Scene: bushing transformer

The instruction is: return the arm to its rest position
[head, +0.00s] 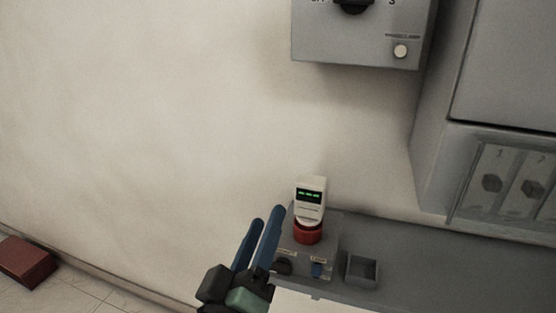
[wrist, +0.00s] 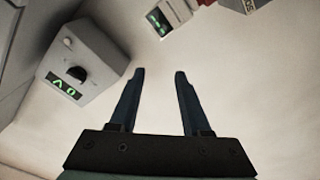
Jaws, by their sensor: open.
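My gripper (wrist: 158,75) shows in the wrist view with its two dark blue fingers apart and nothing between them. In the head view my gripper (head: 265,222) is at the lower middle, just left of a small white device with a green display (head: 310,200). That device stands on a red base (head: 307,233) at the left end of a grey ledge. In the wrist view a device with a green display (wrist: 173,14) is at the top, beyond the fingertips. I cannot tell whether the gripper touches anything in the head view.
A grey wall box with a black knob (head: 354,5) hangs above. A large grey cabinet (head: 500,70) stands at the right. A red-brown block (head: 25,262) lies on the floor at left. Bare wall (head: 130,120) fills the left.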

